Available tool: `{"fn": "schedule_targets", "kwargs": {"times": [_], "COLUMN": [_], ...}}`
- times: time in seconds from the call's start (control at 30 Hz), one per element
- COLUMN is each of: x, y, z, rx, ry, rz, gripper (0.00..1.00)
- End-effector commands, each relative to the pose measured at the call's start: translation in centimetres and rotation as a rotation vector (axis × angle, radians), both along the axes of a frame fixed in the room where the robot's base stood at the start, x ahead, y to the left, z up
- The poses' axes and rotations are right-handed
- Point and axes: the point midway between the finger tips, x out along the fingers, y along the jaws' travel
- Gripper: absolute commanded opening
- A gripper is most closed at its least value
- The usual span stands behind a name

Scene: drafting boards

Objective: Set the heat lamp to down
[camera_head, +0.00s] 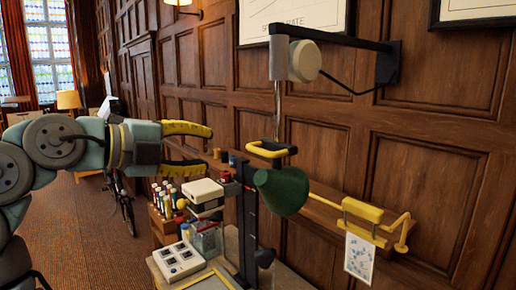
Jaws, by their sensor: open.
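What looks like the heat lamp has a dark green cone shade (283,190) that hangs beneath a yellow handle (268,150). A thin pale rod or cord runs up from the handle to a round white housing (304,61) on a dark wall bracket (335,40). The shade is tilted and hangs in front of a dark upright stand. My gripper (209,150) has yellow fingers, is open and empty, and points right. It is left of the handle at about its height in the picture, apart from it. The depth between them is hard to tell.
Below stand a dark upright stand (246,225), a white boxed device (203,192), several coloured bottles (166,195) and a white panel with dials (178,260). A yellow wall fixture (362,211) with a hanging sheet (359,258) is at right. The space between gripper and handle looks clear.

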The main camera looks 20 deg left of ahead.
Motion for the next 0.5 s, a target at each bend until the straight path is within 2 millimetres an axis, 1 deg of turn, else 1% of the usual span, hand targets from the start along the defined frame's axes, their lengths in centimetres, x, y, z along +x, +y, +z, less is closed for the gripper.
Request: {"fn": "schedule_targets", "kwargs": {"times": [0.1, 0.5], "x": [1.9, 8.0], "y": [-1.1, -4.4], "z": [-0.2, -1.7], "rx": [-0.003, -0.004], "ry": [0.000, 0.003], "rz": [-0.003, -0.002], "gripper": [0.41, 0.41]}}
